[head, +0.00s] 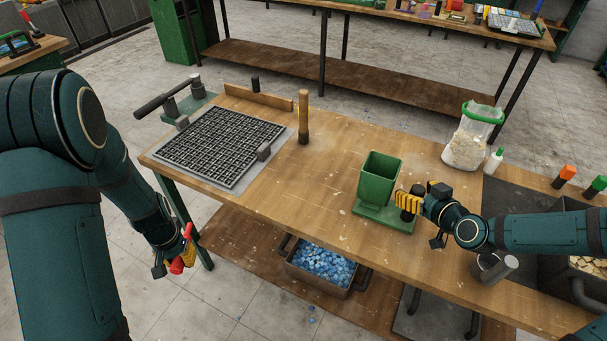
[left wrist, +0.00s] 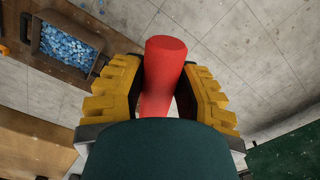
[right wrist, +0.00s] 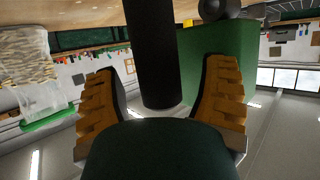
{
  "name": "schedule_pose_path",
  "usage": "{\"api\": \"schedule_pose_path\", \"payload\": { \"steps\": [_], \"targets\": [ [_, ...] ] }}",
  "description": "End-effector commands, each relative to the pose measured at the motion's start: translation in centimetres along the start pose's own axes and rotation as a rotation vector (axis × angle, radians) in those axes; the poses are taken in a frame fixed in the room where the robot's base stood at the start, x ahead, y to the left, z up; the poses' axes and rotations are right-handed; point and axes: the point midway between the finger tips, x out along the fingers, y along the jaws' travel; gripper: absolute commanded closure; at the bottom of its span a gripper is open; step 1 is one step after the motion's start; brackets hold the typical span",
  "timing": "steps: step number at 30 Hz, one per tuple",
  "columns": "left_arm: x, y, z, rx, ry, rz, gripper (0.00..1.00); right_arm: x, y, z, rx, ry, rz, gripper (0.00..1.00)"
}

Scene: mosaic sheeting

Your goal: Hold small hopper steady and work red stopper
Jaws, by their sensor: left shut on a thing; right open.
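The small green hopper (head: 380,178) stands upright on its green base on the workbench, with an open top. My right gripper (head: 407,203) is at the hopper's right side. In the right wrist view, a black cylindrical handle (right wrist: 153,55) stands between its open fingers (right wrist: 158,105), with gaps on both sides and the green hopper (right wrist: 220,65) behind. My left gripper (head: 182,260) is shut on the red stopper (left wrist: 163,70), a plain red cylinder. It holds the stopper off the bench's left end, over the floor and well away from the hopper.
A black grid sheet (head: 222,145) lies on the bench's left part near a wooden post (head: 303,118). A bin of blue pieces (head: 322,267) sits below. The bench middle is clear.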

Motion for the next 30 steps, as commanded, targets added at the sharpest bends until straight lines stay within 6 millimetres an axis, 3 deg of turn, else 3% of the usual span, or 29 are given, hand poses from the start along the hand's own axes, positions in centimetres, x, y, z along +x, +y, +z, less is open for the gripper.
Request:
{"api": "schedule_pose_path", "payload": {
  "steps": [8, 14, 15, 19, 20, 21, 30],
  "targets": [
    [-0.01, 0.00, -0.01, 0.000, 0.000, 0.000, 1.00, 0.08, -0.01, 0.00, 0.000, -0.001, 0.000, 0.27],
    [-0.01, 0.00, -0.01, 0.000, 0.000, 0.000, 1.00, 0.06, -0.01, 0.00, 0.000, 0.000, 0.000, 0.97],
    [-0.01, 0.00, -0.01, 0.000, 0.000, 0.000, 1.00, 0.06, -0.01, 0.01, 0.000, 0.000, 0.000, 1.00],
    [0.00, 0.00, -0.01, 0.000, 0.000, 0.000, 1.00, 0.06, -0.02, 0.02, 0.000, -0.001, -0.001, 1.00],
    [0.00, 0.00, -0.01, 0.000, 0.000, 0.000, 1.00, 0.06, -0.02, 0.02, 0.000, -0.001, -0.001, 0.59],
    [0.00, 0.00, -0.01, 0.000, 0.000, 0.000, 1.00, 0.06, -0.02, 0.02, 0.000, -0.001, -0.001, 0.53],
    [0.00, 0.00, -0.01, 0.000, 0.000, 0.000, 1.00, 0.06, -0.02, 0.02, 0.000, -0.001, -0.001, 0.53]
  ]
}}
